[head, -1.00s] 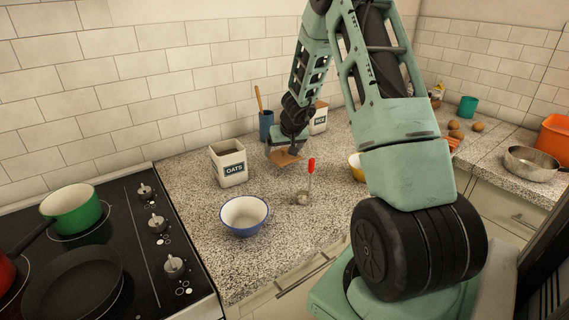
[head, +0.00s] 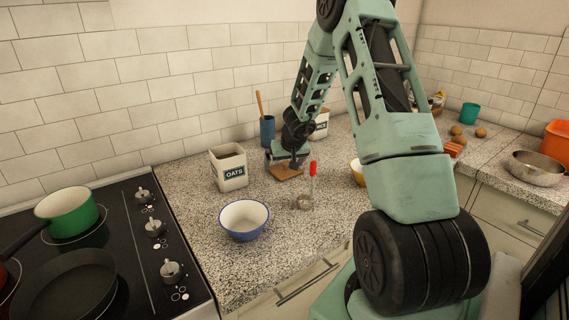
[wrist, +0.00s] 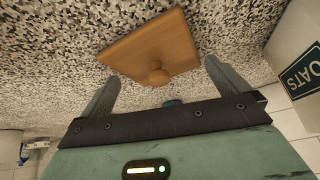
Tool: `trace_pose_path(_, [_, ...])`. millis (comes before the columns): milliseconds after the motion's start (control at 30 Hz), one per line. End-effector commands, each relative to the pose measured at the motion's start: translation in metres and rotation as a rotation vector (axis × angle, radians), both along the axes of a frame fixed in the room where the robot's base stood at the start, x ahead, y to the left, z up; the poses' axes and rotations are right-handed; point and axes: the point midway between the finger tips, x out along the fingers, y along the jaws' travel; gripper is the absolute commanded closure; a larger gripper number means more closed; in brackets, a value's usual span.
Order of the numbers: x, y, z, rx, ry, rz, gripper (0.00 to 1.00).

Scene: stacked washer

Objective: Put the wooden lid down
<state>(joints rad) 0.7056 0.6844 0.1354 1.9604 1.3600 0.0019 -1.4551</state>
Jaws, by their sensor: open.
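The wooden lid (head: 285,172) is a square brown board with a round knob. It lies on the speckled counter to the right of the open oats canister. In the wrist view the lid (wrist: 150,46) rests flat on the counter with its knob (wrist: 159,75) facing my gripper. My gripper (wrist: 160,80) is open, with one finger on either side of the knob and apart from it. In the head view my gripper (head: 290,164) is just over the lid and partly hides it.
The oats canister (head: 229,168) stands open at the left. A blue-rimmed bowl (head: 244,219) and a red-handled utensil (head: 311,178) are in front. Behind are a blue utensil pot (head: 267,130) and another white canister (head: 320,124). Bare counter lies left of the bowl.

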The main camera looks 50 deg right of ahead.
Motion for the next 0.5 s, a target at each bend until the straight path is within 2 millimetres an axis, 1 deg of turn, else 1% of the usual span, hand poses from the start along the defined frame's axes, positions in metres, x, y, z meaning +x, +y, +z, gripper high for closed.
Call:
trace_pose_path(67, [0.000, 0.000, 0.005, 0.000, 0.000, -0.001, 0.00])
trace_pose_path(167, [-0.005, 0.003, 0.018, -0.002, -0.001, 0.002, 0.00])
trace_pose_path(500, [-0.036, 0.018, 0.080, -0.003, -0.002, 0.002, 0.00])
